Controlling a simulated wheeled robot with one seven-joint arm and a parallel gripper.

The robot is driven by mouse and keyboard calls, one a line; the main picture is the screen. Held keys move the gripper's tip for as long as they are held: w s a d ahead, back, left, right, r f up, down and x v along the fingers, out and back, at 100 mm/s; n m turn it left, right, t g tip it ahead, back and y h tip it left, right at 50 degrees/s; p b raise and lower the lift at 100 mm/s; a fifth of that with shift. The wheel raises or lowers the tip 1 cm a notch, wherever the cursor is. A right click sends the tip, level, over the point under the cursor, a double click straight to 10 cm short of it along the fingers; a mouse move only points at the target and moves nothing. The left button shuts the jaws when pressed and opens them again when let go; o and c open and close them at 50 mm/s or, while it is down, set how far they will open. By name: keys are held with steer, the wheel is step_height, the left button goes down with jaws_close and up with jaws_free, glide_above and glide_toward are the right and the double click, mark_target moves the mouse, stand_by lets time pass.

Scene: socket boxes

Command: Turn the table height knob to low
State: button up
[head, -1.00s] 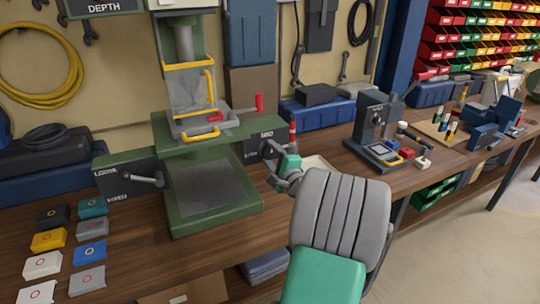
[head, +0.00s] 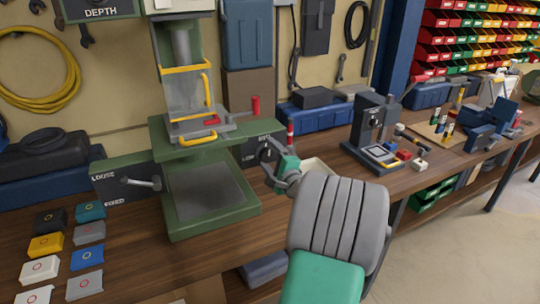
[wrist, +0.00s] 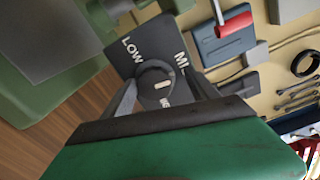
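The table height knob (wrist: 155,80) is a dark round knob on a dark panel (wrist: 150,42) at the right side of the green machine. LOW and part of MID are readable on the panel in the wrist view. The knob has a small pale mark, but I cannot tell exactly which label it points at. My gripper (wrist: 160,88) has one grey finger on each side of the knob and appears shut on it. In the head view my gripper (head: 270,168) is at this panel and partly hides the knob.
The green machine (head: 205,225) stands on the wooden bench, with a lever (head: 150,183) on its left panel. A red-handled lever (head: 255,105) is above the knob. Several coloured boxes (head: 45,245) lie at left. A dark device (head: 373,125) stands at right.

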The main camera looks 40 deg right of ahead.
steer(key=b+v, duration=0.1)
steer(key=v, duration=0.6)
steer(key=shift+s, duration=0.4)
steer(key=shift+a+r, duration=0.1)
steer(key=shift+a, duration=0.05)
steer(key=w+m, duration=0.2)
steer(key=m, duration=0.1)
steer(key=w+d+m, duration=0.1)
steer(key=w+m, duration=0.2)
steer(key=w+d+m+p, duration=0.1)
steer(key=w+m, duration=0.2)
steer(key=m, duration=0.1)
steer(key=shift+d+f, duration=0.15)
steer(key=shift+f, duration=0.2)
